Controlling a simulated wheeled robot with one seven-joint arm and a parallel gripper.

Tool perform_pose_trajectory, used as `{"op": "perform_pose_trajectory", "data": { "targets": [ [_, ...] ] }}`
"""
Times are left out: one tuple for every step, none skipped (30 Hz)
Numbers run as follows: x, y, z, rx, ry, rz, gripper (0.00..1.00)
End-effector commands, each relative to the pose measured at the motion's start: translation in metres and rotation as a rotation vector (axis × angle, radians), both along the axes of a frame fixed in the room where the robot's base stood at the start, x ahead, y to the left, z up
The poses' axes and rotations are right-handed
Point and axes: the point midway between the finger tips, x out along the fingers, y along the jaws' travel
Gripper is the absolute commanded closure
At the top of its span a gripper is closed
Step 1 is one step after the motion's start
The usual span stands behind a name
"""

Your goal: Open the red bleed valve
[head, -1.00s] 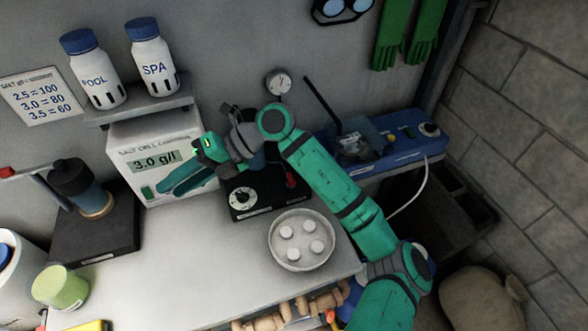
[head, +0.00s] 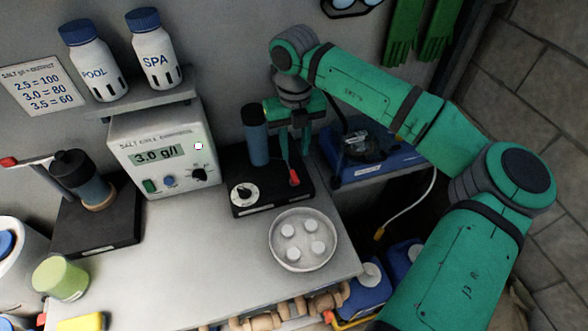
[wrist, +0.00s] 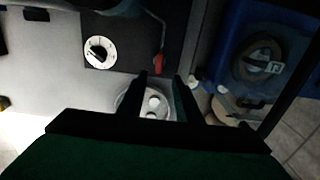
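A red-tipped lever (head: 294,177) stands at the right front of a black base unit (head: 272,206) with a dark blue cylinder and a white dial. I cannot tell for certain that it is the bleed valve. My gripper (head: 294,152) points down above and behind the red tip, fingers apart and empty. In the wrist view the red tip (wrist: 159,63) shows just beyond and between the open fingertips (wrist: 160,80). The tip looks untouched. Another red-ended handle (head: 9,161) sticks out from the pump-like unit at the far left.
A round dish (head: 303,240) with several white tablets stands in front of the black base. A white meter (head: 165,150) reading 3.0 g/l is to its left. A blue case (head: 375,160) sits on the right. The middle of the bench is clear.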

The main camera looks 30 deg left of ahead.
Motion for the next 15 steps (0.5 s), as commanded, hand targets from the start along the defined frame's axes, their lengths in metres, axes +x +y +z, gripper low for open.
{"op": "perform_pose_trajectory", "data": {
  "targets": [
    [-0.001,0.000,-0.008,0.000,0.003,0.000,0.69],
    [-0.001,0.000,-0.013,0.001,0.004,0.000,0.69],
    [-0.001,0.000,-0.020,0.002,0.005,0.000,0.69],
    [-0.001,0.000,-0.026,0.002,0.004,0.000,0.69],
    [-0.001,0.000,-0.031,0.003,0.004,0.000,0.69],
    [-0.001,0.001,-0.039,0.003,0.005,0.000,0.69],
    [-0.001,0.001,-0.044,0.003,0.004,0.001,0.69],
    [-0.001,0.001,-0.049,0.003,0.004,0.001,0.69],
    [-0.001,0.001,-0.056,0.002,0.005,0.001,0.69],
    [-0.001,0.001,-0.061,0.003,0.004,0.001,0.69],
    [-0.001,0.001,-0.065,0.003,0.004,0.001,0.69],
    [-0.002,0.001,-0.071,0.003,0.004,0.002,0.69],
    [-0.002,0.001,-0.075,0.003,0.004,0.002,0.69],
    [-0.001,0.001,-0.079,0.003,0.004,0.002,0.69],
    [-0.001,0.001,-0.083,0.003,0.003,0.002,0.69]
  ]
}}
